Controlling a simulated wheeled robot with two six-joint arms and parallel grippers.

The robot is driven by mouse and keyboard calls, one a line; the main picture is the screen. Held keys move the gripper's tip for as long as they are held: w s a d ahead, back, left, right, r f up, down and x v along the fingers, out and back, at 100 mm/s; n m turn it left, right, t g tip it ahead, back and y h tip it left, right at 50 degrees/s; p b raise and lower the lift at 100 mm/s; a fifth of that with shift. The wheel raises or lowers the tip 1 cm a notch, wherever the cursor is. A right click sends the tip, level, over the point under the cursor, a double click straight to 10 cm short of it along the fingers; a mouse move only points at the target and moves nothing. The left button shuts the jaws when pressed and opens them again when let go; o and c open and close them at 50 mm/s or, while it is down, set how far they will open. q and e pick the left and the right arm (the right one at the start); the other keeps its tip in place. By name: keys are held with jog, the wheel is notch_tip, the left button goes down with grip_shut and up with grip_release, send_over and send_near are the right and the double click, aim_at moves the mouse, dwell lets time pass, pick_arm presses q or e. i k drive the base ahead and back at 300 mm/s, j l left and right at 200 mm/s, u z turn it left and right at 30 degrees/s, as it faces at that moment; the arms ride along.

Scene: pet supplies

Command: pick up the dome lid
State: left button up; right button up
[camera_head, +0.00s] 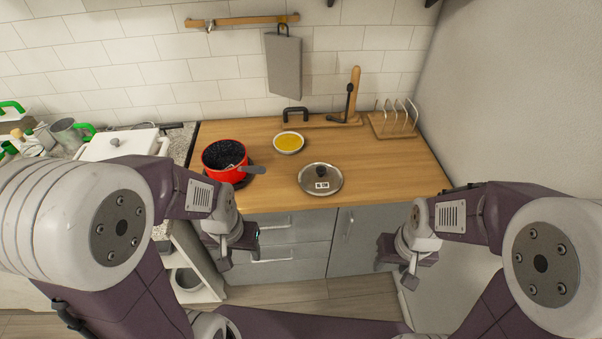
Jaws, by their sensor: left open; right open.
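The dome lid (311,182) is round and glassy with a metal rim and a dark knob on top. It lies on the wooden counter near its front edge, with a small white label on its front side. My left gripper (238,254) hangs in front of the counter, below and left of the lid, open and empty. My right gripper (394,267) hangs in front of the counter, below and right of the lid, open and empty. Neither gripper touches the lid.
A red pot (222,174) with dark contents stands left of the lid, its handle pointing toward the lid. A bowl of yellow food (289,142) sits behind. A wooden rack (393,126) stands at the back right. The wooden counter (395,178) is clear right of the lid.

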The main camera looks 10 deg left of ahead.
aim_at(319, 179)
jog(key=i+j+u, duration=0.1)
jog(key=i+u, duration=0.55)
jog(key=u, duration=0.15)
